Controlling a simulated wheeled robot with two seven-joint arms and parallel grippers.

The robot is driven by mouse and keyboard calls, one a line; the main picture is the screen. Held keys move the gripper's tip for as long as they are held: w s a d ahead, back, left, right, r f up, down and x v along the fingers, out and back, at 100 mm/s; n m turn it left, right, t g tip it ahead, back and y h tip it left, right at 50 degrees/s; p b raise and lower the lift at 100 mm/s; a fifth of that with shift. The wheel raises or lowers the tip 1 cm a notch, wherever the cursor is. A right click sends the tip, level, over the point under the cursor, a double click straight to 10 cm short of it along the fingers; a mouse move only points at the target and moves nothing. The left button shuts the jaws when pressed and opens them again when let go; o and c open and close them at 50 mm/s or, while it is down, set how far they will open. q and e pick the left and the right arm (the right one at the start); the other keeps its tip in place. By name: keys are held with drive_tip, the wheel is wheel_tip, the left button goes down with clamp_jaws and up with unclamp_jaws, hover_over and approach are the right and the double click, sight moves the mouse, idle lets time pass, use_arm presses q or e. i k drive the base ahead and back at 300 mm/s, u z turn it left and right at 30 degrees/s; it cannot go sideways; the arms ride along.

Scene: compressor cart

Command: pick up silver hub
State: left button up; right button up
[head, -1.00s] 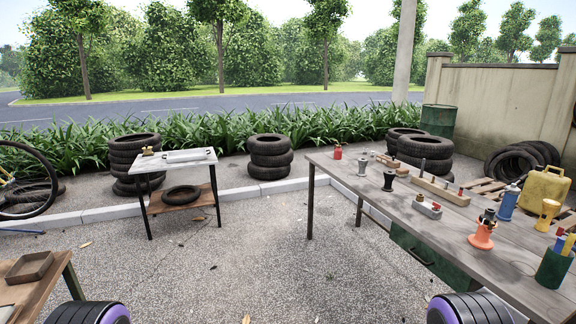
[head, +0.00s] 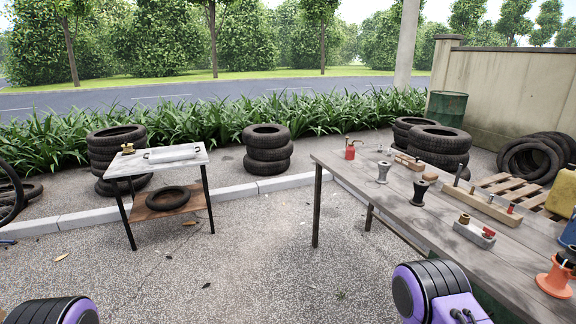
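A silver hub (head: 383,172), spool-shaped with wide ends, stands upright on the long grey workbench (head: 345,172), near its far left part. A similar black hub (head: 420,191) stands nearer and to the right of it. Nothing touches the silver hub. Black and purple parts of my arms show at the bottom left and bottom right. Neither of my grippers is in view.
Around the hubs stand a red can (head: 350,150), a wooden block with pegs (head: 481,206) and an orange-based item (head: 556,277). A small table (head: 185,168) with a metal tray stands left. Open gravel lies between the tables.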

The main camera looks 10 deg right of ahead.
sight(384, 167)
drive_tip(key=i, duration=3)
drive_tip(key=z, duration=2.8)
